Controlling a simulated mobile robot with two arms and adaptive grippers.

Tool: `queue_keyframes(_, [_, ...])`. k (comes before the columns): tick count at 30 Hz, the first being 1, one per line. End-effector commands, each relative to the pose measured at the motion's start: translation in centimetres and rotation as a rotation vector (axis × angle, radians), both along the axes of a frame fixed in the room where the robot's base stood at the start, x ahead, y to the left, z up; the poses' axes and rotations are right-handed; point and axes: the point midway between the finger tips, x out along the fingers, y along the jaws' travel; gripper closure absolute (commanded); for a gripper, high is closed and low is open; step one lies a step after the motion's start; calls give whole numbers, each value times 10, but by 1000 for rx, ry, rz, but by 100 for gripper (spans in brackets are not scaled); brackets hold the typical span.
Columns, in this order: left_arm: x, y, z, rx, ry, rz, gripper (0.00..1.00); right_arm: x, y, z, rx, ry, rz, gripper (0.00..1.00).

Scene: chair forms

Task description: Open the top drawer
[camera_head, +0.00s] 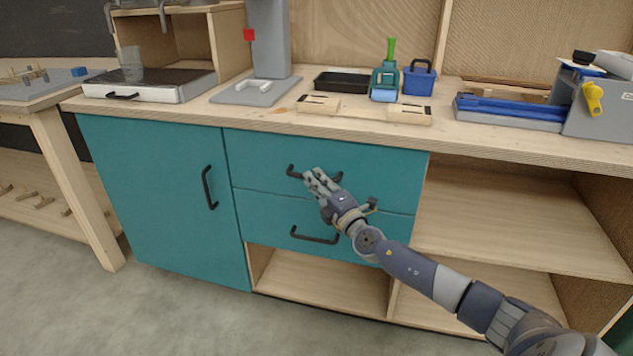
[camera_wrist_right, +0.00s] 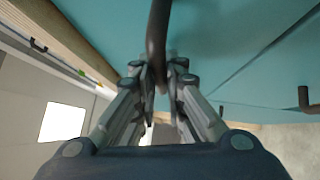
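The top drawer (camera_head: 265,157) is a teal front under the worktop, flush with the cabinet, so it stands closed. Its dark bar handle (camera_head: 294,172) is partly covered by my right gripper (camera_head: 316,180). In the right wrist view the handle (camera_wrist_right: 157,35) runs down between the two fingers of my right gripper (camera_wrist_right: 162,78). The fingers are drawn together with the handle between their tips. My left gripper is in neither view.
A second teal drawer (camera_head: 270,220) with its own handle (camera_head: 314,236) lies below. A teal door (camera_head: 160,190) is to the left, open shelves (camera_head: 500,215) to the right. The worktop (camera_head: 240,115) carries tools and trays. The floor (camera_head: 130,315) in front is clear.

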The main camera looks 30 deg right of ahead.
Motion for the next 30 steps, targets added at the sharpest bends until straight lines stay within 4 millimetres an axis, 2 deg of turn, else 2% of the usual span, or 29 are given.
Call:
queue_keyframes(6, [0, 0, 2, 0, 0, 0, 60, -3, 4, -1, 1, 2, 1, 100])
queue_keyframes(12, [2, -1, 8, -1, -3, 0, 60, -17, 21, 0, 4, 3, 3, 100])
queue_keyframes(15, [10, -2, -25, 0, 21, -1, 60, -30, 36, 1, 5, 4, 4, 100])
queue_keyframes(21, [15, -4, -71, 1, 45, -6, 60, -62, 73, 1, 7, 5, 4, 100])
queue_keyframes(25, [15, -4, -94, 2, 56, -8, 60, -85, 100, 0, 8, 5, 2, 100])
queue_keyframes(30, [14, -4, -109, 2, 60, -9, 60, -116, 136, -1, 9, 3, 2, 100])
